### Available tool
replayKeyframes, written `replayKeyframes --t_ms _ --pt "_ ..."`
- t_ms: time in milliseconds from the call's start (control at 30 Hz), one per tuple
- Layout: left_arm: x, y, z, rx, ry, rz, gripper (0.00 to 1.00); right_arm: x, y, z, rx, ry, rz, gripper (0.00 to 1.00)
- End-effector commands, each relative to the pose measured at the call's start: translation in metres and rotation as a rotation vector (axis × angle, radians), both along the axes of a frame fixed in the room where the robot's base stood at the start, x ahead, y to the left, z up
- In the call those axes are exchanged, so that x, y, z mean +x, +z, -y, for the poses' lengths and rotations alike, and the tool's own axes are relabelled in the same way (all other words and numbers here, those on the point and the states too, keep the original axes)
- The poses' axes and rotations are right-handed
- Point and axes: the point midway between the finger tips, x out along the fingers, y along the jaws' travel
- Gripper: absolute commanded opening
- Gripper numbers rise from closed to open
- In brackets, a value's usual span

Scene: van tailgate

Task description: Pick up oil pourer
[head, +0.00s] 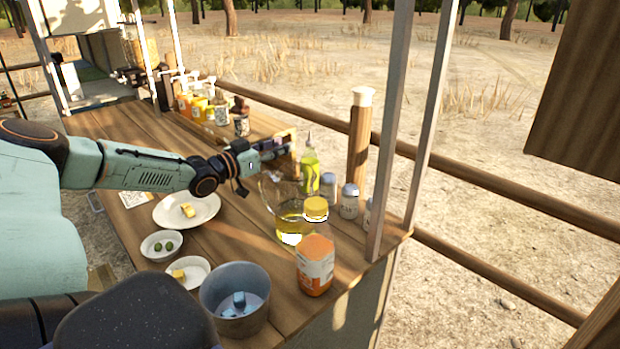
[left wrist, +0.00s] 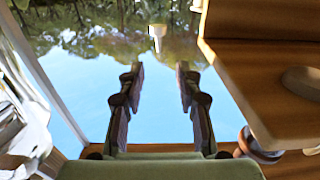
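A yellow-green bottle with a thin pointed spout (head: 309,172), which looks like the oil pourer, stands upright near the counter's far edge. My left gripper (head: 284,146) reaches in from the left, just left of the bottle's spout. In the left wrist view its two fingers (left wrist: 159,82) are apart with nothing between them. A small pale object (left wrist: 157,35) shows beyond the fingertips; I cannot tell what it is. The head view does not show the gripper touching the bottle. My right gripper is not in view.
A clear glass vessel with yellow liquid (head: 291,228) stands close in front of the bottle. Shakers (head: 349,201), a tall wooden mill (head: 359,140) and an orange-labelled jar (head: 315,265) crowd the right end. Plates (head: 205,214) and a grey pot (head: 237,319) are nearer.

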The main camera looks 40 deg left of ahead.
Motion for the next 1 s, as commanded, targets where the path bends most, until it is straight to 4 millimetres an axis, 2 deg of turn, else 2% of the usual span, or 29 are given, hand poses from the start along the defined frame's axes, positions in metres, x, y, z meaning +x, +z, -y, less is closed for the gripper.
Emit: replayKeyframes --t_ms 33,433,600,867,1000 --pt "0.004 -0.005 0.002 0.006 -0.004 -0.004 0.35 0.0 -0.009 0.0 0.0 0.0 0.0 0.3" --pt "0.037 -0.006 0.006 0.008 -0.005 -0.006 0.35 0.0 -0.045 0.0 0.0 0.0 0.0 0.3" --pt "0.052 -0.005 0.006 0.007 -0.003 -0.006 0.35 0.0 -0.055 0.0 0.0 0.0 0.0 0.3" --pt "0.062 -0.003 0.006 0.004 -0.003 -0.004 0.35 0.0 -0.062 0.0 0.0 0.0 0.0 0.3" --pt "0.077 -0.007 0.007 0.01 -0.004 -0.005 0.35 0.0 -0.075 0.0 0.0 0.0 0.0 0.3"
